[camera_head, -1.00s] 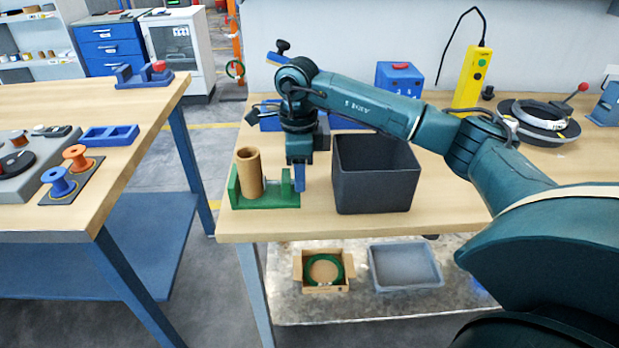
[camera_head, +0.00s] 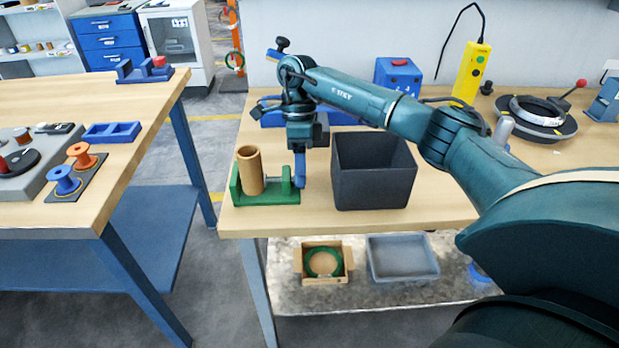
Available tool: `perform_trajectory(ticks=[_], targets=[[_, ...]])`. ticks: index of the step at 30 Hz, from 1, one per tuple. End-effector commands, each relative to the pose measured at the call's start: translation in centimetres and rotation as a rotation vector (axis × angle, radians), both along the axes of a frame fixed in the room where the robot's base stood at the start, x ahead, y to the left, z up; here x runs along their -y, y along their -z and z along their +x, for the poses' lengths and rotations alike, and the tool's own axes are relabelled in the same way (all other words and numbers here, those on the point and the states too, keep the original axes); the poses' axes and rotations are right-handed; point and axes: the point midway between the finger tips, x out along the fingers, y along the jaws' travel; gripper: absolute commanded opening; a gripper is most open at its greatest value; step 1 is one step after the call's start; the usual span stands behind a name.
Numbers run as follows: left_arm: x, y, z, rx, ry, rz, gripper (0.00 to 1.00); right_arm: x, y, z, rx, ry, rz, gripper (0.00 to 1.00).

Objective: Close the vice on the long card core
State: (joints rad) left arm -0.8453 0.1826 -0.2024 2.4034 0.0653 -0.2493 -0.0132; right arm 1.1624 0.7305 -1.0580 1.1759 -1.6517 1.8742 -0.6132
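The long card core (camera_head: 249,170) is a brown tube standing upright in the green vice (camera_head: 265,197) at the left front of the right-hand bench. The vice has a fixed jaw at its left and a jaw with a screw at its right. Whether the jaws touch the core is too small to tell. My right gripper (camera_head: 300,176) points down at the right end of the vice, by its screw end. Its blue fingers look close together; whether they hold the vice's handle is not clear. My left gripper is not in view.
A dark open bin (camera_head: 374,185) stands just right of my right gripper. Blue fixtures (camera_head: 270,117) lie behind the arm. A yellow control pendant (camera_head: 470,75) and a round turntable (camera_head: 535,115) are farther right. A gap separates the left bench (camera_head: 110,190).

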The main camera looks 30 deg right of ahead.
Motion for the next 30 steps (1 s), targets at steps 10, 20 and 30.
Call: perform_trajectory(ticks=[10,20,30], targets=[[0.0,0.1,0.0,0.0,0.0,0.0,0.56,-0.2,-0.1,-0.4,0.137,-0.004,-0.082,0.45],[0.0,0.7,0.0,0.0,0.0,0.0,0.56,-0.5,-0.2,-0.6,0.279,0.0,-0.168,0.45],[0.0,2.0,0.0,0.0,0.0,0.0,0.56,-0.6,0.2,-0.9,0.356,-0.004,-0.215,0.45]])
